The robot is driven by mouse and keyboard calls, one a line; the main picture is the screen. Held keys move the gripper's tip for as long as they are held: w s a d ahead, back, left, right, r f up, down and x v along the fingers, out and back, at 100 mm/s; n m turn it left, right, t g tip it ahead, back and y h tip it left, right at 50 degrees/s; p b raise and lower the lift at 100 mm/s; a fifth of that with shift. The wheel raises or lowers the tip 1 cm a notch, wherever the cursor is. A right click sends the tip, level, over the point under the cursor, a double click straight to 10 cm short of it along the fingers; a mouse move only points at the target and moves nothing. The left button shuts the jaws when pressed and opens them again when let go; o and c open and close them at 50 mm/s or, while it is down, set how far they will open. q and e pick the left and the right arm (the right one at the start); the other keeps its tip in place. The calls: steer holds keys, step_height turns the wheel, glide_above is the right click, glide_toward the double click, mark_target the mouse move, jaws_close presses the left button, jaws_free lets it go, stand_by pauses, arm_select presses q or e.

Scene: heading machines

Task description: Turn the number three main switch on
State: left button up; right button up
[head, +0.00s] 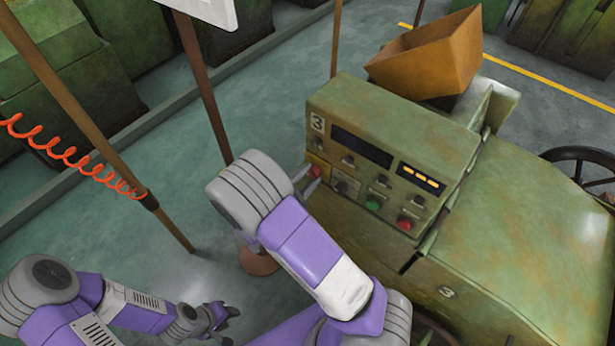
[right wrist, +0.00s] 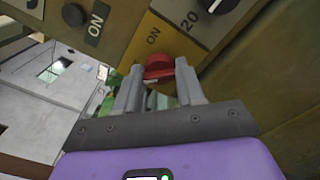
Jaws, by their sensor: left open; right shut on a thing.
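In the right wrist view the red knob (right wrist: 159,70) sits between the fingers, below an "ON" mark (right wrist: 153,35). I cannot tell which way the knob points. My right gripper (head: 306,180) is shut on the knob, its fingers (right wrist: 158,82) on either side. My left gripper (head: 224,318) is open and empty, low over the floor, away from the machine.
The panel also has black knobs (head: 348,160), a green button (head: 373,202), a red button (head: 405,223) and a lit amber display (head: 421,179). An orange hopper (head: 428,55) stands behind. A brown post (head: 205,85) and a pole with a red coiled hose (head: 75,160) stand at left.

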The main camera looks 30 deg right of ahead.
steer(key=shift+f+m+b, duration=0.1)
steer(key=shift+m+b, duration=8.8)
steer(key=shift+b, duration=3)
steer(key=o, duration=1)
steer(key=shift+o, duration=0.2)
steer(key=shift+a, duration=0.1)
steer(key=p+v, duration=0.1)
steer(key=v, duration=0.6)
steer(key=shift+a, duration=0.25)
steer(key=shift+s, duration=0.15)
